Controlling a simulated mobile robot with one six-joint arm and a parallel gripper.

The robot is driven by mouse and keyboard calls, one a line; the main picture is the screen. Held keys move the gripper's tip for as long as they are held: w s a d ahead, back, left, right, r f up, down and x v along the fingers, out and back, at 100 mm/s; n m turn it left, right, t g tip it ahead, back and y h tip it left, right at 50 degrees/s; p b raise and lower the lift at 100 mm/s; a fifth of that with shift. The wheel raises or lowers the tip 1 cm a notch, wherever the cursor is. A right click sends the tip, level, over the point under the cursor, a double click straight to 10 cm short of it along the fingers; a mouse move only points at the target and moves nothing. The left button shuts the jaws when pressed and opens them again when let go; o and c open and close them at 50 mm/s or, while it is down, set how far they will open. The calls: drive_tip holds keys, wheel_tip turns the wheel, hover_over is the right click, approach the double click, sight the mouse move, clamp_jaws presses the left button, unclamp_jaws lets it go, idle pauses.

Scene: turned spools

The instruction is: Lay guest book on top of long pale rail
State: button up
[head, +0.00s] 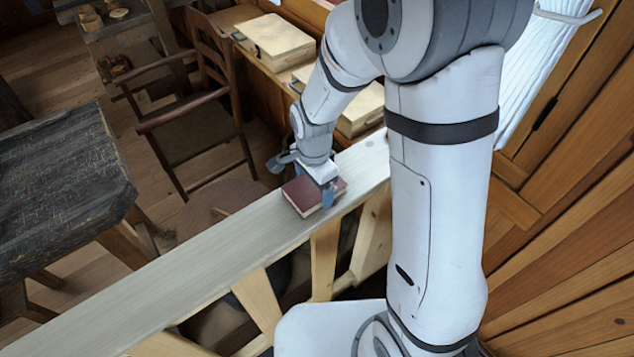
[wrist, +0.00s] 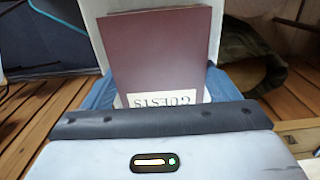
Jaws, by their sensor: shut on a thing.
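The guest book (head: 305,196) is dark red with pale page edges, and a white label reading "GUESTS" shows on it in the wrist view (wrist: 160,50). My gripper (head: 314,186) is shut on the book, with a blue finger at either side, as the wrist view (wrist: 158,88) also shows. The long pale rail (head: 190,255) runs diagonally from lower left to upper right in the head view. The book is flat or nearly flat over the rail's upper part. I cannot tell whether it touches the rail. Part of the rail is hidden behind my arm.
A dark table (head: 60,180) stands at left, and a wooden chair (head: 190,120) stands behind the rail. Pale wooden boxes (head: 275,40) sit on a ledge beyond. The rail's lower-left stretch is bare. Slanted wooden slats (head: 258,298) support the rail.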

drive_tip(key=shift+f, duration=0.2)
drive_tip(key=o, duration=1.1)
drive_tip(key=shift+r, duration=0.1)
drive_tip(key=shift+c, duration=0.2)
wheel_tip(320, 180, up, 12)
drive_tip(key=s+d+r+n+t, duration=0.1)
drive_tip(key=s+d+r+n, duration=0.2)
drive_tip(key=s+d+n, duration=0.2)
drive_tip(key=s+d+r+n+t, duration=0.2)
drive_tip(key=s+d+r+n, duration=0.1)
drive_tip(key=s+d+n, duration=0.3)
drive_tip(key=shift+s+d+r+b, duration=0.45)
drive_tip(key=shift+s+d, duration=0.55)
drive_tip(key=shift+d, duration=0.2)
